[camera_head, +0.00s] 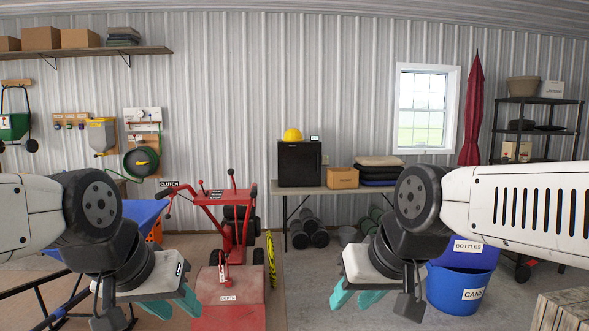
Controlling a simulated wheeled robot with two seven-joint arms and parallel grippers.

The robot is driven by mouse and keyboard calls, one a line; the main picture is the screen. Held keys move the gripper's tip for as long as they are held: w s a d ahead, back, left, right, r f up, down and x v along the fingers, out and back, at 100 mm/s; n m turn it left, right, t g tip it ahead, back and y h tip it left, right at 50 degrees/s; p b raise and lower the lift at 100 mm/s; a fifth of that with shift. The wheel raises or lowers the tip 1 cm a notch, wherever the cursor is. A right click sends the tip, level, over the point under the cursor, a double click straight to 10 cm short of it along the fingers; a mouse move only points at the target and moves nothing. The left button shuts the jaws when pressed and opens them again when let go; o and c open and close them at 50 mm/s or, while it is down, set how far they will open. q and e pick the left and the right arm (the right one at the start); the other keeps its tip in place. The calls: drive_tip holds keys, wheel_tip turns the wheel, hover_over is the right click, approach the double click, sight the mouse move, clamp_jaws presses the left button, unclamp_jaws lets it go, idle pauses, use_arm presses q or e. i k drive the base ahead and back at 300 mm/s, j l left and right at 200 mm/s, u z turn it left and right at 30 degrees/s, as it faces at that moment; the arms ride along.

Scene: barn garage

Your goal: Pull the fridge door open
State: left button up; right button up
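A small black fridge (300,165) stands on a table (333,189) against the far wall. Its door looks shut; a handle is too small to make out. My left gripper (173,305) is low on the left, its teal fingers apart with nothing seen between them. My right gripper (355,297) is low right of centre, its teal fingers also apart and empty. Both grippers are far in front of the fridge and do not touch it.
A yellow hard hat (292,135) sits on the fridge. A cardboard box (342,178) and folded cushions (379,168) are to its right. A red tiller (231,285) stands on the floor front left. Blue bins (462,289) stand at right.

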sight(299, 163)
drive_tip(key=i+z, duration=0.2)
drive_tip(key=z, duration=0.3)
drive_tip(key=i, duration=2.1)
drive_tip(key=i+l, duration=0.1)
drive_tip(key=i, duration=4.05)
drive_tip(key=i+u, duration=0.5)
drive_tip(key=k, duration=0.1)
